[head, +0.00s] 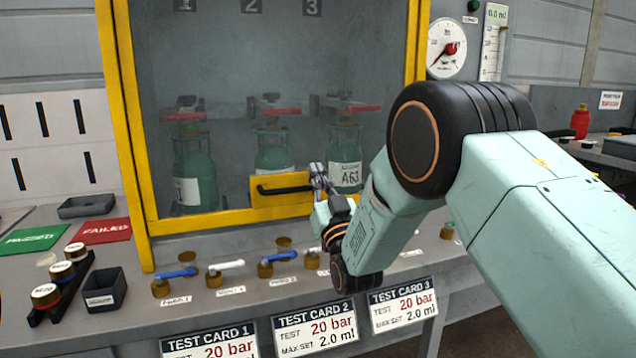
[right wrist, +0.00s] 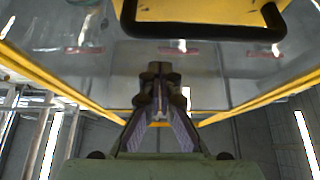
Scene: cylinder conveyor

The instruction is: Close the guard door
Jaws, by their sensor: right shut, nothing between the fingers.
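The guard door (head: 200,221) is a clear pane in a yellow frame. It stands in front of several green cylinders in the head view, and I cannot tell whether it is fully closed. Its black bar handle (head: 283,190) sits on a yellow plate at the lower edge. My right gripper (head: 318,174) is shut and empty, at the right end of the handle; contact is unclear. In the right wrist view, the handle (right wrist: 205,32) is at the top and the shut fingertips (right wrist: 158,72) point toward the pane below it. My left gripper is not in view.
Blue and white valve levers (head: 176,272) line the bench front below the door. A black bin (head: 104,290), a red card (head: 102,231) and a green card (head: 38,238) lie at left. A gauge (head: 446,47) is at upper right. My right arm hides part of the right side.

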